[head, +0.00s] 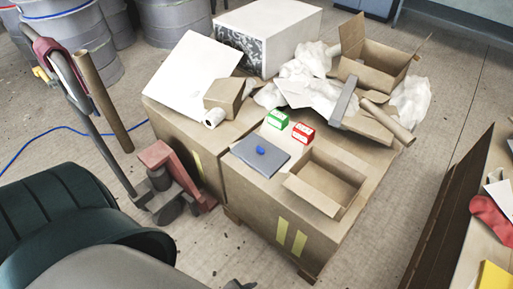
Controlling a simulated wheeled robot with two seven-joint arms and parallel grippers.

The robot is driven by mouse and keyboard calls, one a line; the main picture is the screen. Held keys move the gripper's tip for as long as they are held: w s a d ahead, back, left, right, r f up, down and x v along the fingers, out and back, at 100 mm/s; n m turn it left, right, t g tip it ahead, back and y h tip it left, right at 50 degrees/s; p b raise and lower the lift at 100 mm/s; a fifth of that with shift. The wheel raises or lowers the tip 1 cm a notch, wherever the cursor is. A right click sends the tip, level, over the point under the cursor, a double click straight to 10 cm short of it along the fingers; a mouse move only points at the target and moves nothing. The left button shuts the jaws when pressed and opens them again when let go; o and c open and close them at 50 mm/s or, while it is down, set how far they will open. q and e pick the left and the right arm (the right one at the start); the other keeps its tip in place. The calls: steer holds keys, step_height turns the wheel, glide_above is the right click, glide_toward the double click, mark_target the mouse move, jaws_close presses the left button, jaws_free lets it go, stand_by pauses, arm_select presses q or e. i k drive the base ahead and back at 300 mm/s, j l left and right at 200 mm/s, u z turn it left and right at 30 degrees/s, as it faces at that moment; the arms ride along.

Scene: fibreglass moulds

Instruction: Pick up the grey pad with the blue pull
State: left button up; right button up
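The grey pad (252,158) lies flat on top of the front cardboard box, near its left edge. A small blue pull (260,150) sits on the pad's upper face, near its middle. Neither of my grippers shows in the head view. Nothing touches or covers the pad from above.
An open empty carton (288,183) stands close right of the pad. Green (278,119) and red (303,133) small boxes sit behind it. A white roll (214,117), a brown box (222,94) and crumpled white packing (305,68) lie farther back. A pallet jack (158,180) stands left.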

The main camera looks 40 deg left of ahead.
mark_target(263, 156)
steer(key=k+j, duration=0.15)
steer(key=j, duration=0.25)
steer(key=k+j, duration=0.15)
steer(key=j, duration=0.25)
steer(key=k+j+z, duration=0.1)
steer(key=j, duration=0.35)
